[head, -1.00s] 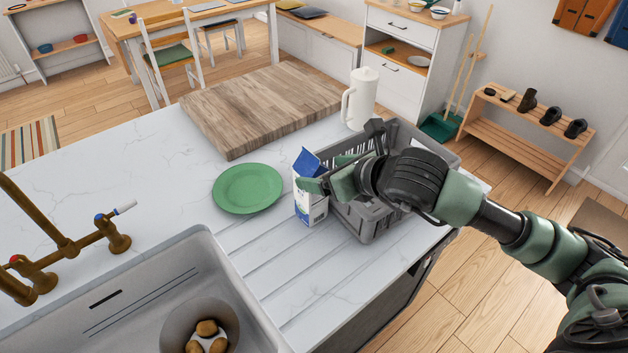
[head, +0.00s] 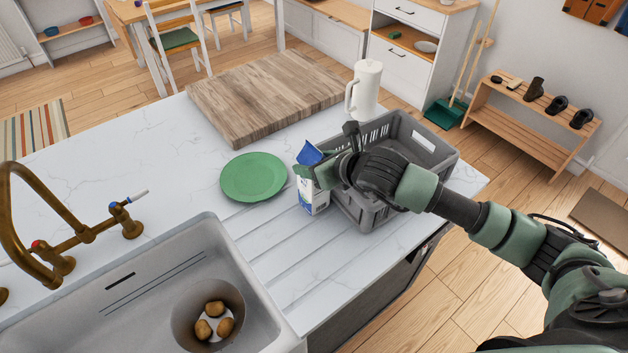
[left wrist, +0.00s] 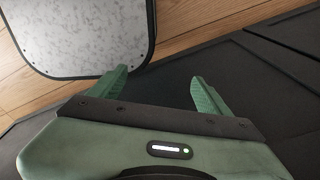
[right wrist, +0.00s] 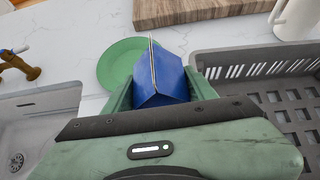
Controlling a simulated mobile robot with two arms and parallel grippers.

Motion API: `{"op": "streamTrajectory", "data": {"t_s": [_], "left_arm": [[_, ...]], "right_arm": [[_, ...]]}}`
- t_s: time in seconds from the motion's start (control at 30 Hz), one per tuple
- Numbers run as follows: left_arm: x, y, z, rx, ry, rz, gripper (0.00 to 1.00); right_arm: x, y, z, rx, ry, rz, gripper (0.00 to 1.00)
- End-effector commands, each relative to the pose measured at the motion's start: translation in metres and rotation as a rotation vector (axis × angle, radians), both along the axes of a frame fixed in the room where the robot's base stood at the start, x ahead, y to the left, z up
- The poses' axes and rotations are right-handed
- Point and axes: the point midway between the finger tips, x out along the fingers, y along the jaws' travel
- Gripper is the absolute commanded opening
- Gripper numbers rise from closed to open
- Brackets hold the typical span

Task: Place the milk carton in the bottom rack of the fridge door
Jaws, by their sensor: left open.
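The milk carton (head: 314,198), white with a blue top, stands upright on the white worktop beside a grey crate. My right gripper (head: 318,172) is at its upper part. In the right wrist view the carton's blue top (right wrist: 162,84) lies between the two green fingers (right wrist: 160,88), one close on each side. I cannot tell whether they press on it. My left gripper (left wrist: 160,85) is open and empty, seen only in the left wrist view, low beside dark panels. No fridge or fridge door shows clearly in these views.
The grey crate (head: 431,160) stands right of the carton, under my right arm. A green plate (head: 253,177) is to its left, with a wooden board (head: 262,95) and white jug (head: 366,88) behind. A sink (head: 120,300) with a brass tap (head: 75,245) is at front left.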

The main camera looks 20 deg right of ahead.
Motion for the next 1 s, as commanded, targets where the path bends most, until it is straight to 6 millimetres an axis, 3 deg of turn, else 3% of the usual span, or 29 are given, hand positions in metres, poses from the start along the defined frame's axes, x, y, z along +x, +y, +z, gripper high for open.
{"op": "streamTrajectory", "data": {"t_s": [0.03, 0.13, 0.17, 0.67, 0.83, 1.0], "left_arm": [[-0.003, 0.000, 0.000, 0.001, 0.004, 0.000, 0.78], [-0.006, 0.001, 0.000, 0.001, 0.008, 0.000, 0.78], [-0.006, 0.001, 0.000, 0.001, 0.009, 0.000, 0.78], [-0.008, 0.001, -0.005, 0.002, 0.012, 0.000, 0.78], [-0.008, 0.001, -0.013, 0.002, 0.012, 0.000, 0.78], [-0.008, 0.001, -0.024, 0.002, 0.012, -0.001, 0.78]], "right_arm": [[0.000, 0.000, 0.000, 0.000, 0.000, 0.000, 0.32], [0.000, 0.000, 0.000, 0.000, 0.000, 0.000, 0.04], [0.000, 0.000, 0.000, 0.001, 0.000, -0.001, 0.00], [0.002, 0.000, 0.014, 0.005, -0.010, -0.001, 0.00], [0.002, 0.000, 0.035, 0.002, -0.014, 0.002, 0.00], [0.002, 0.000, 0.069, 0.004, -0.016, 0.000, 0.00]]}}
